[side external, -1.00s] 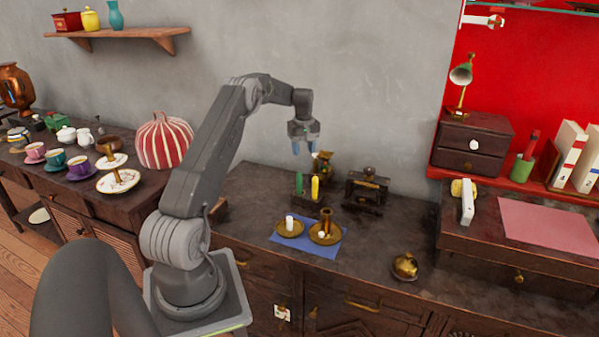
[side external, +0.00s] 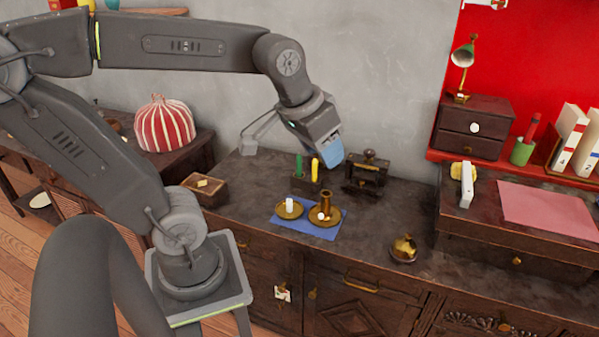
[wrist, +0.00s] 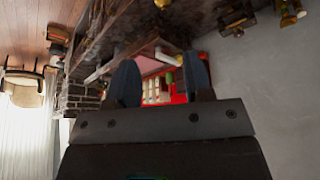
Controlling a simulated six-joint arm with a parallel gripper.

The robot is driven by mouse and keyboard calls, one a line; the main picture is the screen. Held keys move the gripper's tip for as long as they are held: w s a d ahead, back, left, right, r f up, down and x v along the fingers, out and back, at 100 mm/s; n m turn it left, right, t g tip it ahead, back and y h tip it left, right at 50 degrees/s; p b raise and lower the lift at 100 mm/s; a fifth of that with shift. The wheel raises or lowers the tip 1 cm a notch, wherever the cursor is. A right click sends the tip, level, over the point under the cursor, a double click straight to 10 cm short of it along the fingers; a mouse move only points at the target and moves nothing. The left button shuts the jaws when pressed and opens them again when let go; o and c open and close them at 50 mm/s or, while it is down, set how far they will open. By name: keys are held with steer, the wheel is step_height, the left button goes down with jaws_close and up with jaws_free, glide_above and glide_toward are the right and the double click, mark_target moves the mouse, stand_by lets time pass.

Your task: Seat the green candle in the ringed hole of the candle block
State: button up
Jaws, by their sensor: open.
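The green candle (side external: 298,165) stands upright at the left of the dark candle block (side external: 308,184) in the side external view. A yellow candle (side external: 315,170) stands beside it on the right in the same block. The ringed hole cannot be made out at this size. My gripper (side external: 329,157) is above and just right of the block, tilted down to the right, open and empty. In the wrist view its two fingers (wrist: 160,85) are apart with nothing between them, and no candle can be made out clearly.
A blue mat (side external: 310,230) in front of the block bears brass dishes, one with a white candle (side external: 290,205). A small wooden box (side external: 203,190) is at the left.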

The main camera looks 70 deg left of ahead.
steer(key=s+d+f+m, duration=0.2)
steer(key=s, duration=0.3)
steer(key=shift+d+f+t+h, duration=0.15)
steer(key=shift+d+t+h, duration=0.15)
steer(key=shift+d, duration=0.05)
